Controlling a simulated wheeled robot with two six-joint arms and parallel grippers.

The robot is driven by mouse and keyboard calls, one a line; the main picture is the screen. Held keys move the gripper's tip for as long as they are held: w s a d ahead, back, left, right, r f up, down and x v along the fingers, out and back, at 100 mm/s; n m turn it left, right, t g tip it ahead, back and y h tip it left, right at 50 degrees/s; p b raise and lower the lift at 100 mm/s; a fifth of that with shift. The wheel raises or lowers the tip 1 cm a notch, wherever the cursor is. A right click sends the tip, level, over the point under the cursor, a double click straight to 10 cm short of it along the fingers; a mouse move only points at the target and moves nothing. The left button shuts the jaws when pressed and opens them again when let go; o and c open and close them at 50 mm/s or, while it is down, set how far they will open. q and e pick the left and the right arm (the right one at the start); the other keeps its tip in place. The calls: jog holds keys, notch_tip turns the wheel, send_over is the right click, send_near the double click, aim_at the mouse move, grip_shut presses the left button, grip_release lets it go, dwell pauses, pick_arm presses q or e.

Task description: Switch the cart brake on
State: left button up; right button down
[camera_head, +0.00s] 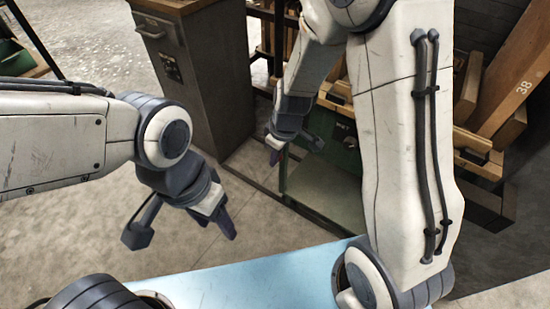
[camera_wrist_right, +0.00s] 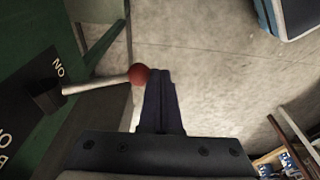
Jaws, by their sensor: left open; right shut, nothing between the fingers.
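The brake lever, a pale rod with a red ball knob (camera_wrist_right: 138,74), sticks out from a dark label plate (camera_wrist_right: 40,110) on the green cart panel (camera_wrist_right: 45,145) in the right wrist view. The rod lies beside the letters "ON"; other letters at the left edge are cut off. My right gripper (camera_wrist_right: 162,85) is shut and empty, its fingers just right of the knob; I cannot tell whether they touch. In the head view my right gripper (camera_head: 273,156) is beside the green cart (camera_head: 345,140), where I cannot make out the lever. My left gripper (camera_head: 229,228) is open and empty, away from the cart.
A grey-brown cabinet (camera_head: 190,85) stands left of the cart. Wooden boards (camera_head: 505,90), one marked 38, are at the right. A light blue surface (camera_head: 260,280) is at the bottom. Concrete floor (camera_head: 90,210) is clear on the left.

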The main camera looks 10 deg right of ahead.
jog(key=shift+f, duration=0.2)
dwell(0.5)
jog(key=s+a+r+p, duration=0.4)
jog(key=s+r+p, duration=0.3)
jog(key=r, duration=0.3)
jog(key=shift+s+a+r, duration=0.2)
jog(key=shift+s+r, duration=0.15)
jog(key=shift+s, duration=0.1)
